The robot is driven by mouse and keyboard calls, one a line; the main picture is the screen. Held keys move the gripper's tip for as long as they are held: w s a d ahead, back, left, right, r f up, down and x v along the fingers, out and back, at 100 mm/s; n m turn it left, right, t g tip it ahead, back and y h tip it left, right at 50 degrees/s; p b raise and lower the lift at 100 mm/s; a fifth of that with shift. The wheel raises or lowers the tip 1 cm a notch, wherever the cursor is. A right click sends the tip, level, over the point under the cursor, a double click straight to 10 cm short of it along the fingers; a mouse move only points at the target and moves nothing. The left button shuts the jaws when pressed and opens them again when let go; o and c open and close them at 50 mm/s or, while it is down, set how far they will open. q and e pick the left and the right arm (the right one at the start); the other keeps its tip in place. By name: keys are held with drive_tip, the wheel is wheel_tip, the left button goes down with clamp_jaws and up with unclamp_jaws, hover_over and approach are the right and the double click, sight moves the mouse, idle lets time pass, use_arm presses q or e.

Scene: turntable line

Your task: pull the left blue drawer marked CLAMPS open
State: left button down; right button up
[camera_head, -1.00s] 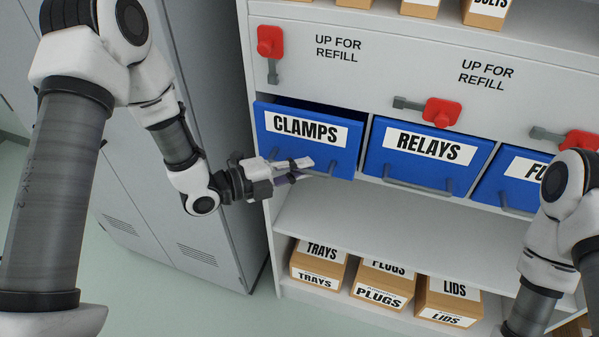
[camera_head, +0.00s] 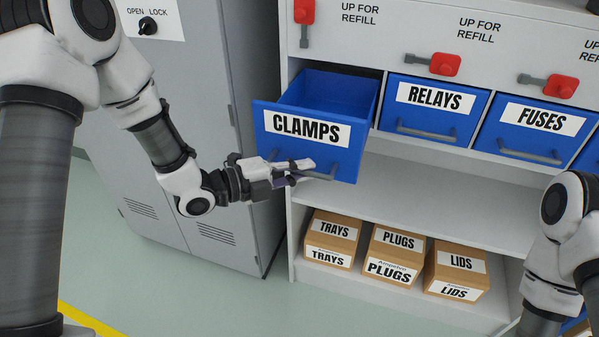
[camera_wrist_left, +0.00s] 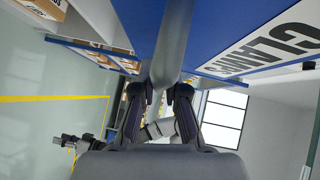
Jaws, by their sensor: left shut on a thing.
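The blue CLAMPS drawer (camera_head: 262,122) stands out from the cabinet in the head view, and its empty-looking inside shows from above. My left gripper (camera_head: 300,171) is at the lower left of the drawer front, shut on the grey bar handle (camera_head: 322,177). In the left wrist view the handle (camera_wrist_left: 173,45) runs between the fingers (camera_wrist_left: 160,100), beside the blue front with its CLAMPS label (camera_wrist_left: 270,42). My right arm is at the right edge of the head view, its gripper out of that view. A small dark gripper, apparently my right one (camera_wrist_left: 75,142), shows in the left wrist view; its jaws are unclear.
The RELAYS (camera_head: 388,112) and FUSES (camera_head: 485,135) drawers are shut to the right. Red levers (camera_head: 445,64) sit above. Cardboard boxes (camera_head: 375,268) stand on the bottom shelf. A grey cabinet (camera_head: 190,130) stands at left, with clear floor in front.

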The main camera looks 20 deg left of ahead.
use_arm(q)
drive_tip(key=c, duration=1.3)
unclamp_jaws()
drive_tip(key=shift+c, duration=0.2)
drive_tip(key=shift+o, duration=0.7)
drive_tip(key=shift+d, duration=0.2)
drive_tip(key=v, duration=1.2)
